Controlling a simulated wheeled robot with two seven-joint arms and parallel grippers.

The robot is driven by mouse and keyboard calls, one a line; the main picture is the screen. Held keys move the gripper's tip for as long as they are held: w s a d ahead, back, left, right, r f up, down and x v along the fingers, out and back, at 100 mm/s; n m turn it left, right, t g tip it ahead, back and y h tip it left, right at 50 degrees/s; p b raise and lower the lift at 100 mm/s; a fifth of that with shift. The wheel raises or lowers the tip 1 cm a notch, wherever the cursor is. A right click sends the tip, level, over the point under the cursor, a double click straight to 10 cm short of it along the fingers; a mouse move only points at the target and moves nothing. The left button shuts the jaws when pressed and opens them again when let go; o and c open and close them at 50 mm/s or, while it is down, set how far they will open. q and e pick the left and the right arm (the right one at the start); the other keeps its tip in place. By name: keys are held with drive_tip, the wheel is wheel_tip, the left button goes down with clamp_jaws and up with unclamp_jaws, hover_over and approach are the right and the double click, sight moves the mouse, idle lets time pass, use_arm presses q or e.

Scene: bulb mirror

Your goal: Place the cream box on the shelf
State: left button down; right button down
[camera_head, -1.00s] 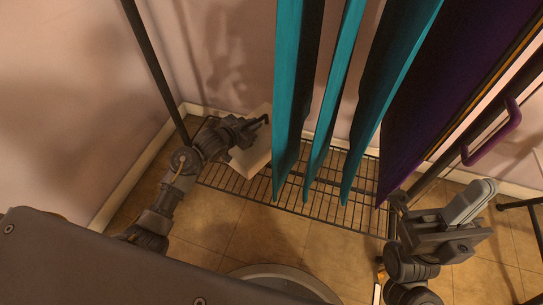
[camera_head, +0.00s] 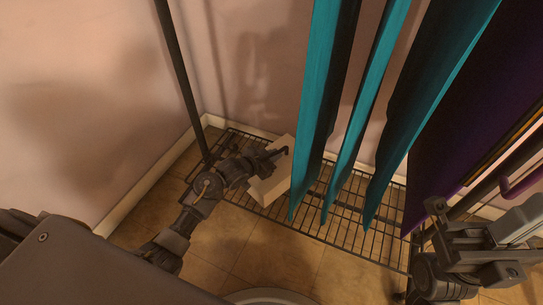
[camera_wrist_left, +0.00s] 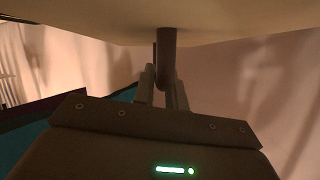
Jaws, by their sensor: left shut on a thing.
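The cream box (camera_head: 267,186) is at the left end of a low wire shelf (camera_head: 335,226) in the head view, tilted in the picture. I cannot tell whether it touches the wires. My left gripper (camera_head: 268,160) is at its upper side, partly hiding it. In the left wrist view, a pale surface, seemingly the box (camera_wrist_left: 90,22), fills the top. A dark round bar (camera_wrist_left: 166,62) comes down from it between the fingers (camera_wrist_left: 162,88), which are shut on it. My right gripper (camera_head: 515,235) is at the right edge, away from the box; its opening is unclear.
Teal hanging cloths (camera_head: 322,90) and a purple one (camera_head: 455,130) hang over the shelf, just right of the box. A dark upright post (camera_head: 180,80) stands at the shelf's left end. Walls close off the left and back.

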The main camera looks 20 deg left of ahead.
use_arm(q)
drive_tip(key=shift+f, duration=0.15)
drive_tip(key=c, duration=1.4)
unclamp_jaws()
drive_tip(key=shift+c, duration=0.2)
